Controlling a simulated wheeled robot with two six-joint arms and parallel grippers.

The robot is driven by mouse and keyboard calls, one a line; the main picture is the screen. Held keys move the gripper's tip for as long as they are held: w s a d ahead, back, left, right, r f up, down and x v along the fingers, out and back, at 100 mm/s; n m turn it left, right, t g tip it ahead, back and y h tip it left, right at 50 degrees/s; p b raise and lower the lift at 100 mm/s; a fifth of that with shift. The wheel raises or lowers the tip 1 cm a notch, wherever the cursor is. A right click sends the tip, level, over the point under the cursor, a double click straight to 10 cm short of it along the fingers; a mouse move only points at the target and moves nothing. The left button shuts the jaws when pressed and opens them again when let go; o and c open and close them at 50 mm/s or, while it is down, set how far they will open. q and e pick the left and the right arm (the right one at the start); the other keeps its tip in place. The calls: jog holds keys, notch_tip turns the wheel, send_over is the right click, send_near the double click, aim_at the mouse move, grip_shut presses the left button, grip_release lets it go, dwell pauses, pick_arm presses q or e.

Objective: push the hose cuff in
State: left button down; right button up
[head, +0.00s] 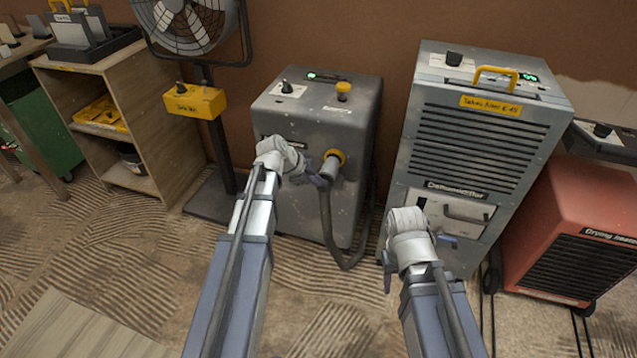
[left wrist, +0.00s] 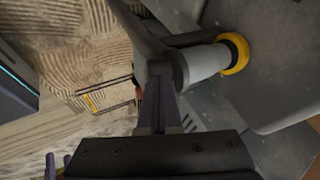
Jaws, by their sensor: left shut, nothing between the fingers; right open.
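The grey hose cuff (head: 330,167) sits at the yellow ring (head: 336,155) on the front of the grey machine (head: 293,211). In the left wrist view the cuff (left wrist: 205,62) lines up with the yellow ring (left wrist: 237,54), and its end meets the ring; I cannot tell how deep it sits. The dark hose (head: 328,220) hangs from the cuff to the floor. My left gripper (head: 319,181) is shut and empty, right beside the cuff's hose end. Its fingers (left wrist: 158,103) show there in the left wrist view. My right gripper (head: 418,268) is open and empty before the dehumidifier (head: 467,150).
A fan stand (head: 217,150) with a yellow box stands left of the machine. A wooden shelf (head: 160,125) is further left, and a red drying heater (head: 570,225) stands at the right. Black cables (head: 487,290) lie on the patterned floor, which is mostly clear in front.

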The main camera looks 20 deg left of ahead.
aim_at(323, 171)
pick_arm(q)
jog(key=w, duration=0.4)
jog(key=shift+w, duration=0.4)
jog(key=shift+s+d, duration=0.1)
jog(key=shift+s, duration=0.05)
